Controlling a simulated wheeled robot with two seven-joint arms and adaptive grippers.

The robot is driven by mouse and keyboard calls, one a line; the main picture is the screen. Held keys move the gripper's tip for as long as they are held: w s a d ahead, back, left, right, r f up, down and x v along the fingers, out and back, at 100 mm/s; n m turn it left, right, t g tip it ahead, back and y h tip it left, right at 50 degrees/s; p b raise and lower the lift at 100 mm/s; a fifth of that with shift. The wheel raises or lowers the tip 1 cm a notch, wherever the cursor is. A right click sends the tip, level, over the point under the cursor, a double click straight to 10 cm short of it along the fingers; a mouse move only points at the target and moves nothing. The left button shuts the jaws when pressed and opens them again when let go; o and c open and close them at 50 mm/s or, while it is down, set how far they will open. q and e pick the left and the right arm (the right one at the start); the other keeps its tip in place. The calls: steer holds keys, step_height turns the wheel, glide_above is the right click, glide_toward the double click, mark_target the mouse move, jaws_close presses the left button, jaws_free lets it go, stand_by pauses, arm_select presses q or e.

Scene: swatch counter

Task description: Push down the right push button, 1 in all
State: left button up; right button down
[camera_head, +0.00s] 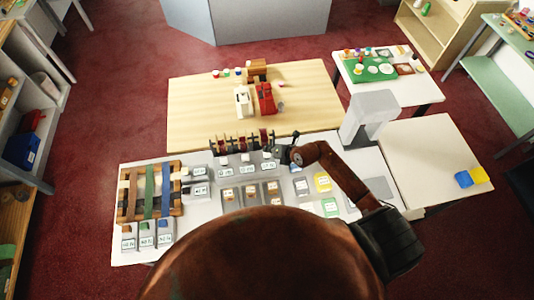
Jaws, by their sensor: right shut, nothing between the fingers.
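My right gripper (284,154) is at the far side of the white counter (205,233), at the end of my brown and black right arm. Its fingers are small and dark and look shut, with nothing seen between them. Just left of it is a row of dark, upright spools or holders (238,142), and small grey labelled boxes (268,167) lie just below it in the picture. I cannot tell which of the small items on the counter is the right push button, or whether the gripper touches one. My left gripper is not in view.
A rack with coloured straps (150,191) is at the counter's left. A wooden table (200,110) with red and white items is behind. My body hides the counter's near middle.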

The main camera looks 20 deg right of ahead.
mark_target(268, 154)
steer(key=shift+f, duration=0.2)
stand_by(0.4)
steer(key=shift+f, duration=0.25)
steer(key=shift+f+b, duration=0.6)
steer(key=shift+f, duration=0.2)
stand_by(0.9)
steer(key=shift+r, duration=0.1)
steer(key=shift+r+p, duration=1.15)
steer(key=shift+p, duration=0.1)
steer(key=shift+r, duration=0.1)
step_height(268, 154, up, 5)
steer(key=p, duration=0.5)
